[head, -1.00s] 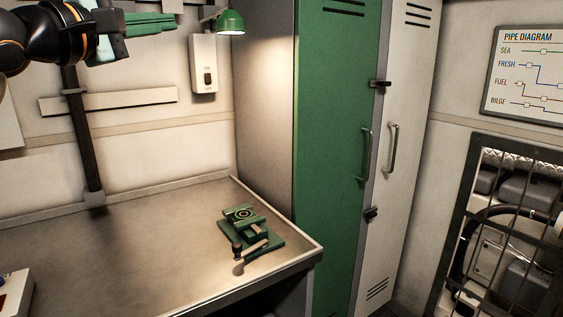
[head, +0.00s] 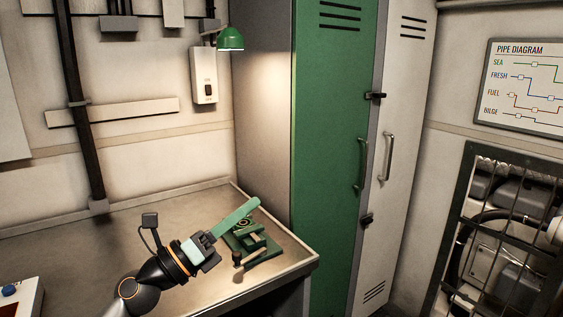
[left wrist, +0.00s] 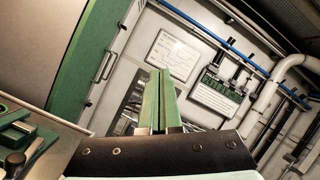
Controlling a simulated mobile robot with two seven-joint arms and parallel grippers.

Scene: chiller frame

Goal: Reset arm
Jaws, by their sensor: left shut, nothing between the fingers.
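My left gripper (head: 238,217) reaches in from the lower left of the head view, above the workbench (head: 130,225). Its long green fingers are closed together, with nothing between them, and point up and to the right. In the left wrist view its fingers (left wrist: 159,100) stand side by side in the middle. A green device with a wooden handle (head: 262,252) rests on the bench near its right corner. The fingers cover part of it in the head view. Part of it shows at the left edge of the left wrist view (left wrist: 14,135). My right gripper is not in view.
A green locker (head: 325,150) and a white locker (head: 400,150) stand right of the bench. A barred opening (head: 505,235) is at the far right, below a pipe diagram (head: 530,85). A green lamp (head: 230,39) hangs over the bench. A control box (head: 22,298) sits lower left.

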